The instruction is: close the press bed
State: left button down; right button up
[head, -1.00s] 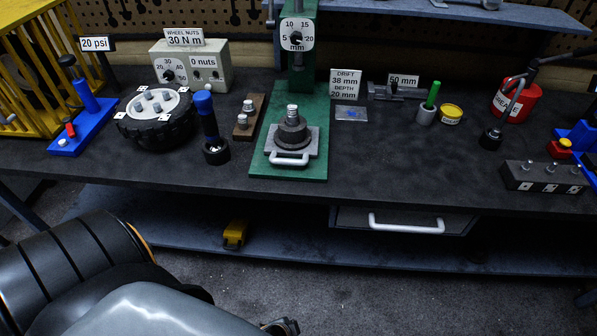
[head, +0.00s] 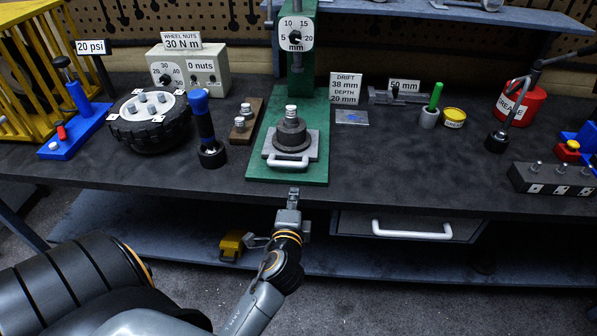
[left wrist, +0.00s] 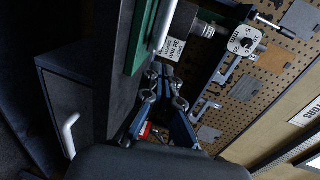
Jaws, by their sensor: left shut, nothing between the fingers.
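The press bed (head: 308,151) is a grey plate on the green press base (head: 318,175), with a white handle (head: 286,162) facing the bench's front edge. It sits forward of the green column and carries a dark round block with a bright pin standing upright. My left gripper (head: 294,194) is shut and empty, just in front of the bench edge, below the handle and apart from it. In the left wrist view the shut fingers (left wrist: 163,75) point toward the green base (left wrist: 140,38), with the white handle (left wrist: 164,27) beyond them. My right gripper is not in view.
A drawer with a white handle (head: 411,231) is under the bench, right of my left gripper. A blue-handled tool (head: 205,130) and a brown block with studs (head: 241,125) stand left of the press. A yellow pedal (head: 231,243) lies on the lower shelf.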

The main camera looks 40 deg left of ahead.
aim_at(300, 166)
pick_arm(q)
jog(key=p+x, duration=0.2)
jog(key=x, duration=0.9)
jog(key=shift+w+f, duration=0.1)
jog(key=shift+w, duration=0.1)
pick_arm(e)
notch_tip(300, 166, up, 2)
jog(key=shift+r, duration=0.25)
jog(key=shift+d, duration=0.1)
